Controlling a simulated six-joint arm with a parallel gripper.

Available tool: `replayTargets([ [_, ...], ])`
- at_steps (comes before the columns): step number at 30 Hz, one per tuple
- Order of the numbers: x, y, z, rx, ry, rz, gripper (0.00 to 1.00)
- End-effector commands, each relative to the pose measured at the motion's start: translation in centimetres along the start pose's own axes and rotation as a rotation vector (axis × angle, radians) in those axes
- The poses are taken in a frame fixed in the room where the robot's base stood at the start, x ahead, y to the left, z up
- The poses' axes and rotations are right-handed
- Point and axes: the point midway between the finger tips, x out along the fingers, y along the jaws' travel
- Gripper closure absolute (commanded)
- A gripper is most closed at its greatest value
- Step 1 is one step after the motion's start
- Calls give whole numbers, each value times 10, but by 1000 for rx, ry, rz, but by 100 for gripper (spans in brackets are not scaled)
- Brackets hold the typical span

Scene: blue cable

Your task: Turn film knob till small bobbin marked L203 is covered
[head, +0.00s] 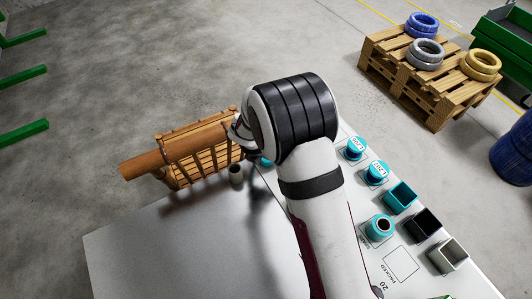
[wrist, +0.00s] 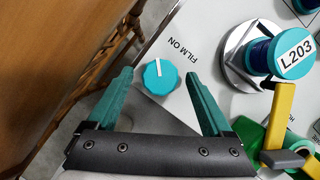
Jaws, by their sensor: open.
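The film knob (wrist: 160,79) is a round teal dial with a white pointer line, beside the printed words FILM ON, in the wrist view. The line points to the picture's top. My gripper (wrist: 158,73) is open, its two teal fingers on either side of the knob with a gap showing on both sides. The small bobbin marked L203 (wrist: 293,54) stands at the upper right on a round silver plate. It has a teal top, a white label and dark blue windings; no film shows over it. In the head view my arm hides the knob and fingers.
A green and yellow tool (wrist: 284,120) lies right of my gripper in the wrist view. Labelled teal bobbins (head: 375,172) and open square bins (head: 423,222) line the right side.

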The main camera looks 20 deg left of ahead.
Motion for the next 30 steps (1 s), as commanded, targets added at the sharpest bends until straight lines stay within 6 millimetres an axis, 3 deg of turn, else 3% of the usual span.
replayTargets([
  [4,0,0,0,0,0,0,17],
  [18,-1,0,0,1,0,0,100],
  [25,0,3,1,218,-1,-90,100],
  [30,-1,2,0,261,0,-108,100],
])
